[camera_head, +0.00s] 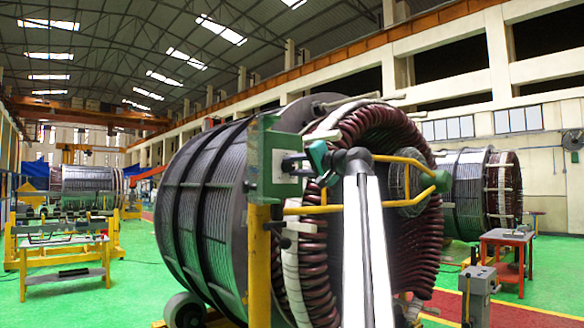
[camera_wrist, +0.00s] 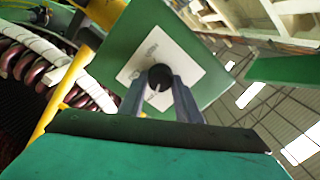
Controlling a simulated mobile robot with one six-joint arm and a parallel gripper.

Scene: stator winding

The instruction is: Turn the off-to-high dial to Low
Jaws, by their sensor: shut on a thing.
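The dial is a round black knob (camera_wrist: 160,72) in the middle of a white label plate (camera_wrist: 185,55) on a green panel (camera_wrist: 112,58). Small dark lettering around it is too blurred and turned to read surely, so I cannot tell its setting. My gripper (camera_wrist: 160,90) is shut on the knob, one grey finger on each side. In the head view the green panel (camera_head: 266,150) stands upright on a yellow post. My gripper (camera_head: 298,163) reaches left to its white plate (camera_head: 285,178); the knob is hidden between the fingers there.
A large stator (camera_head: 205,200) with dark red coils (camera_head: 405,235) stands right behind the panel. Yellow bars (camera_head: 320,209) run beside my gripper. A red table (camera_head: 507,258) and a grey pedestal (camera_head: 478,290) stand at right.

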